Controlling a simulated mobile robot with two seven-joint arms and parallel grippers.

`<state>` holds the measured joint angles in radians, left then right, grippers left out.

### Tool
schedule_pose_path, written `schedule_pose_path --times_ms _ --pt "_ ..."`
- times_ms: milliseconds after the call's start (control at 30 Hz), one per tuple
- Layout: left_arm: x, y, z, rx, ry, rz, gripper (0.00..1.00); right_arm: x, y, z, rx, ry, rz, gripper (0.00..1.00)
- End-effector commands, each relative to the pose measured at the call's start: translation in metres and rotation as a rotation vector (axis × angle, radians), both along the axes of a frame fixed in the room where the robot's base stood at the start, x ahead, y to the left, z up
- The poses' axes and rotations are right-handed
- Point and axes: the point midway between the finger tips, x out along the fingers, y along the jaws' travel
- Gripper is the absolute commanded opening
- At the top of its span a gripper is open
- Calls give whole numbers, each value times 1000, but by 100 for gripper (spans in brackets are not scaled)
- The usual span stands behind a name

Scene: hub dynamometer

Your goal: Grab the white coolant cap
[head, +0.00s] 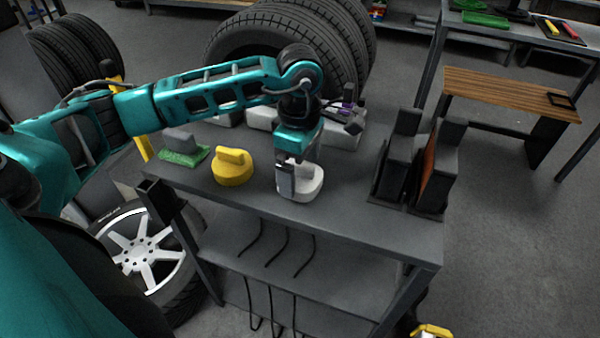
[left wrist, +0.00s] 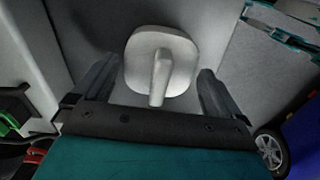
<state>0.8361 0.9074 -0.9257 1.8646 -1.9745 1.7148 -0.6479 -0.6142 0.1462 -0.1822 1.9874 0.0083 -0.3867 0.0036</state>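The white coolant cap (head: 310,188) stands on the grey workbench, near its front edge, right of a yellow cap (head: 232,168). It is round with a raised grip bar. My left gripper (head: 296,172) points down over it and hides part of it. In the left wrist view the white cap (left wrist: 160,62) lies ahead between the two fingers of my left gripper (left wrist: 157,88). The fingers are spread, with a gap on each side of the grip bar. My right gripper is not in view.
The grey bench (head: 350,222) also holds a green piece with a grey block (head: 182,153) at the left and pale blocks behind my arm. Dark upright holders (head: 396,160) stand at the right, one with an orange panel. Bare bench top lies between the cap and these holders.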

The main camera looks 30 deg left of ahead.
Motion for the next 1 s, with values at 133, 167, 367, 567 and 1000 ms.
schedule_pose_path --times_ms 133,167,367,567,1000 --pt "0 0 0 -1 0 0 85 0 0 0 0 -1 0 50" --pt "0 0 0 -1 0 0 82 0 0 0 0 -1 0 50" --pt "0 0 1 -1 0 0 63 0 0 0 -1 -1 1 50" --pt "0 0 1 -1 -1 0 51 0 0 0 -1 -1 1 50" --pt "1 0 25 -1 -5 -1 51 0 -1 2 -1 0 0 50"
